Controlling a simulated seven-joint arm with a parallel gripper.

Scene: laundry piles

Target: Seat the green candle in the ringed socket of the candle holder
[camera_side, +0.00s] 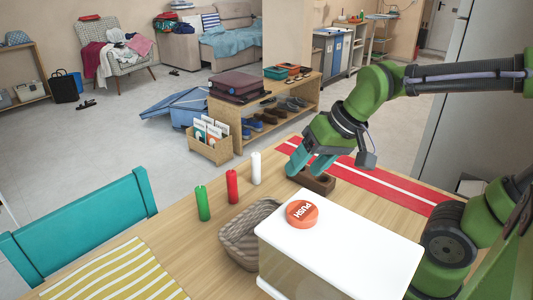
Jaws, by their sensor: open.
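The green candle (203,203) stands upright on the wooden table, left of the basket. My gripper (306,168) is open, with teal fingers pointing down over the brown candle holder (320,184). The fingers hide part of the holder, and I cannot tell whether they touch it. The ringed socket cannot be made out. No candle shows between the fingers. The green candle is well to the left of my gripper.
A red candle (232,186) and a white candle (255,168) stand upright between the green candle and the holder. A red runner (403,194) lies behind.

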